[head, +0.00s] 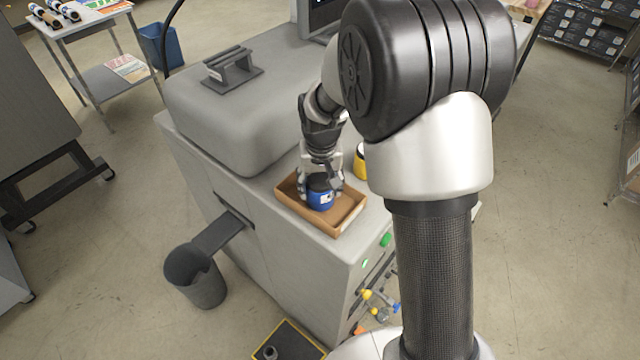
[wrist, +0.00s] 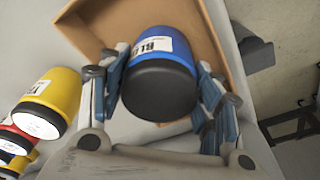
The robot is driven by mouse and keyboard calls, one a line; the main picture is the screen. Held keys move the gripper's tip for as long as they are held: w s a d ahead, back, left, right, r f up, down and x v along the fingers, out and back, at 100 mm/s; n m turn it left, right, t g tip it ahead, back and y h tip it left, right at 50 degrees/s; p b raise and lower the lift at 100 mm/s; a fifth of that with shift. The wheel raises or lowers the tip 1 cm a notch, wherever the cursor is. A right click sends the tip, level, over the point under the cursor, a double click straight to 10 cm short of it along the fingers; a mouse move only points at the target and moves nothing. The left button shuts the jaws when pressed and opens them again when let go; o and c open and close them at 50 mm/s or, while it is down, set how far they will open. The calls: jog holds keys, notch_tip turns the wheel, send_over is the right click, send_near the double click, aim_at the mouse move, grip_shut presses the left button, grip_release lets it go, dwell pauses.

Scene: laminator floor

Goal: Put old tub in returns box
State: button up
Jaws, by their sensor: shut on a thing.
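A blue tub (head: 321,199) with a black lid and a white label is held in my gripper (head: 320,188). In the wrist view the blue tub (wrist: 165,70) sits between both fingers of my gripper (wrist: 163,95), which touch its sides. The tub is at the open brown box (head: 352,218) on the machine top, inside its outline in both views. The brown box also shows behind the tub in the wrist view (wrist: 105,22). I cannot tell whether the tub touches the box floor.
A yellow tub (head: 360,162) stands beside the box, partly hidden by my arm. The wrist view shows a yellow tub (wrist: 50,95) and a red tub (wrist: 18,138) in a row.

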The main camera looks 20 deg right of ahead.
jog(key=shift+r, duration=0.15)
jog(key=o, duration=1.1)
jog(key=shift+f, duration=0.2)
jog(key=r, duration=0.4)
jog(key=s+r+p, duration=0.1)
jog(key=r, duration=0.6)
jog(key=shift+s+a+r, duration=0.15)
jog(key=shift+s+r, duration=0.2)
jog(key=s+r+t, duration=0.1)
jog(key=s+r, duration=0.2)
jog(key=s, duration=0.5)
jog(key=s+r+n+t, duration=0.1)
jog(key=s+r, duration=0.1)
jog(key=s, duration=0.7)
jog(key=s+r+t, duration=0.1)
jog(key=s+r, duration=0.2)
jog(key=s, duration=0.6)
jog(key=shift+d+r+n, duration=0.2)
jog(key=shift+r+n, duration=0.1)
jog(key=shift+n, duration=0.1)
